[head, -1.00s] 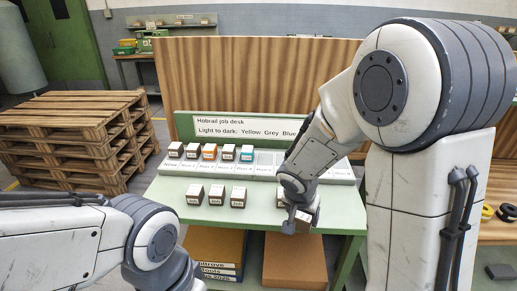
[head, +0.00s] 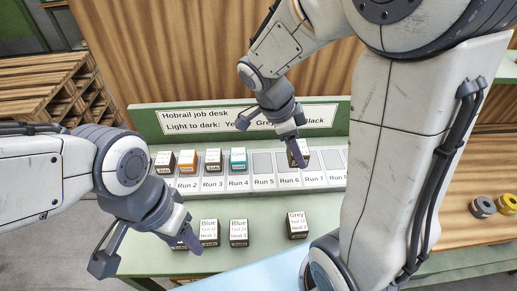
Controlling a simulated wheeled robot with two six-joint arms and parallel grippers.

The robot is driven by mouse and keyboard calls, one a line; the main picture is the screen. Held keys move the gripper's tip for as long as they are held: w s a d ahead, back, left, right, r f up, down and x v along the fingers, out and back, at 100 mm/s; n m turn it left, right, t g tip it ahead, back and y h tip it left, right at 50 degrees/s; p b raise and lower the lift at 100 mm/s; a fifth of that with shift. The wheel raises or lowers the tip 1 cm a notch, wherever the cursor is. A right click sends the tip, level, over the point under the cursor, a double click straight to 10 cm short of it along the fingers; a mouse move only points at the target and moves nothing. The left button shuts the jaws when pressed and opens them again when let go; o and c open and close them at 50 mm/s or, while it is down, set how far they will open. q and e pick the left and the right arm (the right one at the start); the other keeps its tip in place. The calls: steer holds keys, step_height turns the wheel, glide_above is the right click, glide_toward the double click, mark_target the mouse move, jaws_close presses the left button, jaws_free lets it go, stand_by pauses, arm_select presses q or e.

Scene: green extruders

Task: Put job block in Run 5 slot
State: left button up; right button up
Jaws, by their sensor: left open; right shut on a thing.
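My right gripper (head: 299,156) is shut on a dark brown block with a white top (head: 301,146). It holds the block at the slot rack, over the Run 6 to Run 7 area in the head view; the fingers partly hide it, and its label and height are unclear. The Run 5 slot (head: 263,162) is empty, just left of the held block. The slots to its left hold blocks, with a teal-topped block (head: 238,159) in Run 4 and an orange one (head: 188,160) in Run 2. My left gripper (head: 184,240) is open over the bench's front left.
Two blocks marked Blue (head: 209,232) (head: 239,232) and one marked Grey (head: 298,224) stand on the green bench (head: 265,210). Another is mostly hidden by my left gripper. A sign (head: 190,120) stands behind the rack. Yellow and grey rolls (head: 482,207) lie far right.

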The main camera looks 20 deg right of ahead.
steer(key=w+a+f+p, duration=0.1)
steer(key=w+f, duration=0.1)
steer(key=w, duration=0.1)
steer(key=w+a+f+p, duration=0.1)
steer(key=w+a+f, duration=0.1)
steer(key=w, duration=0.1)
steer(key=w+a+f+p, duration=0.1)
steer(key=w+f, duration=0.1)
steer(key=w, duration=0.2)
steer(key=shift+a+f, duration=0.25)
steer(key=shift+a, duration=0.1)
step_height(320, 180, down, 4)
steer(key=shift+r+p, duration=0.1)
steer(key=shift+p, duration=0.9)
steer(key=shift+f, duration=0.2)
steer(key=shift+f, duration=0.2)
steer(key=o, duration=1.4)
